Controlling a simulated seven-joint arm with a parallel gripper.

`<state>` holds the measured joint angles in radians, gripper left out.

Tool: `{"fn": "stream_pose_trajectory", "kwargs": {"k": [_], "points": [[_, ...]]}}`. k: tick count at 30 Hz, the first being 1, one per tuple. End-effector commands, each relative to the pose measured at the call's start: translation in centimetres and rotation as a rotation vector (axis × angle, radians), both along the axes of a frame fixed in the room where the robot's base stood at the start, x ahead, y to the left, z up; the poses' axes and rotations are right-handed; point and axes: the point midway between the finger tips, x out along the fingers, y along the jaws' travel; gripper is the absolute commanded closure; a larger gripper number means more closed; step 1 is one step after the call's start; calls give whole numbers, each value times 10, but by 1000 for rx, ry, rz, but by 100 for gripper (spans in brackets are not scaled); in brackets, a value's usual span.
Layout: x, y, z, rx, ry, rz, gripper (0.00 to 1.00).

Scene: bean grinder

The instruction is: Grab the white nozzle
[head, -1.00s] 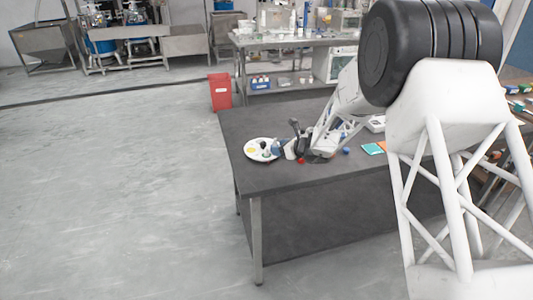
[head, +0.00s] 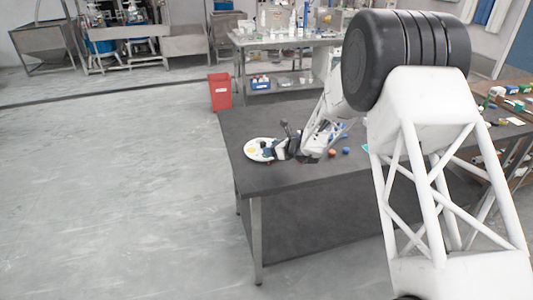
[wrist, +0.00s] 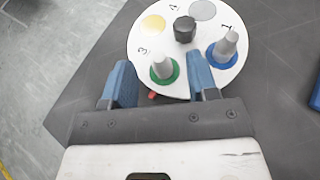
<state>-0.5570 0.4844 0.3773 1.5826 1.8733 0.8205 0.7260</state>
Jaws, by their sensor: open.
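A round white plate (wrist: 143,44) with numbered coloured spots lies on the dark table. It also shows in the head view (head: 252,150). One pale nozzle (wrist: 162,67) stands on the plate's green ring. A second pale nozzle (wrist: 229,41) stands on the blue ring to the right. I cannot tell which of the two counts as the white nozzle. My gripper (wrist: 158,63) is open, its blue fingers pointing at the plate. In the wrist view, the green-ring nozzle appears between the fingers, with no visible contact. The blue-ring nozzle is just outside the right finger.
A black knob (wrist: 184,28) stands at the plate's middle, beyond the nozzles. A small red thing (wrist: 152,96) lies by the plate's near edge. A blue object (wrist: 315,97) is at the right. Bare dark table (head: 262,184) surrounds the plate's near side.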

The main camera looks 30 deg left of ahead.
Motion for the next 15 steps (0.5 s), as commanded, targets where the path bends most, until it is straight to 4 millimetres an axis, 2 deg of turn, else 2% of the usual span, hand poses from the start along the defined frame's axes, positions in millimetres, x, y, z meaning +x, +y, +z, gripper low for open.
{"fn": "stream_pose_trajectory", "kwargs": {"k": [7, 15], "points": [[2, 23, -10, 0, -1, 1, 46], [4, 30, -13, 0, -1, 0, 46]]}}
